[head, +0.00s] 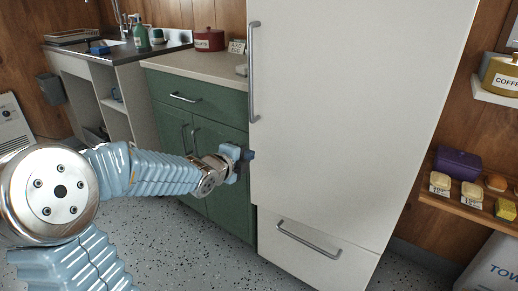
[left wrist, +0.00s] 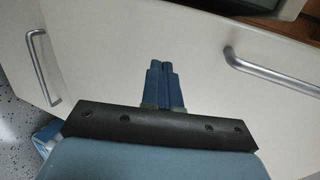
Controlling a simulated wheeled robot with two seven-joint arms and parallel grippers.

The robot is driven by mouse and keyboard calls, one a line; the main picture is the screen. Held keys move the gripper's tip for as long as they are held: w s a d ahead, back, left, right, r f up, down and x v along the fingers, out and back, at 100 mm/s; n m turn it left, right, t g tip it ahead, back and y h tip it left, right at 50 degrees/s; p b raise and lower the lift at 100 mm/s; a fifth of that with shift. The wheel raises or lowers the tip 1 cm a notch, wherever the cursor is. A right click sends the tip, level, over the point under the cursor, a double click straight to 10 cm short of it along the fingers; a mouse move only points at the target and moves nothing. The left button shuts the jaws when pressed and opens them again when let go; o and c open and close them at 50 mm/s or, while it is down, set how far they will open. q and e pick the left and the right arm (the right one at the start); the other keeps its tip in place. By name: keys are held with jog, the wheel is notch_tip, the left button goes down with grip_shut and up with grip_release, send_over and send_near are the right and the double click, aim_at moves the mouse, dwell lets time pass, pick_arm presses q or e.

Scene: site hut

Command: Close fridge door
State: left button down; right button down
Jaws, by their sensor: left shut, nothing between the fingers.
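The white fridge door (head: 345,110) stands upright, with a vertical metal handle (head: 253,70) near its left edge. It looks closed or nearly so; I cannot tell whether a narrow gap is left. My left gripper (head: 250,155) is shut and empty, at the door's lower left edge, below the handle. In the left wrist view the closed blue fingertips (left wrist: 160,68) point at the white front, between the door handle (left wrist: 265,70) and the drawer handle (left wrist: 40,65). Whether they touch it is unclear. My right gripper is out of view.
The fridge's lower drawer (head: 320,260) looks shut under the door. A green cabinet (head: 218,125) with a pale countertop adjoins on the left, with a sink unit (head: 120,75) beyond. Shelves (head: 470,205) with food hang on the right. Speckled floor is clear in front.

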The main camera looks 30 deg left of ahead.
aim_at(264, 145)
pick_arm(q)
jog(key=x, duration=0.4)
jog(key=r+p+x, duration=0.1)
jog(key=x, duration=0.2)
jog(key=shift+w, duration=0.15)
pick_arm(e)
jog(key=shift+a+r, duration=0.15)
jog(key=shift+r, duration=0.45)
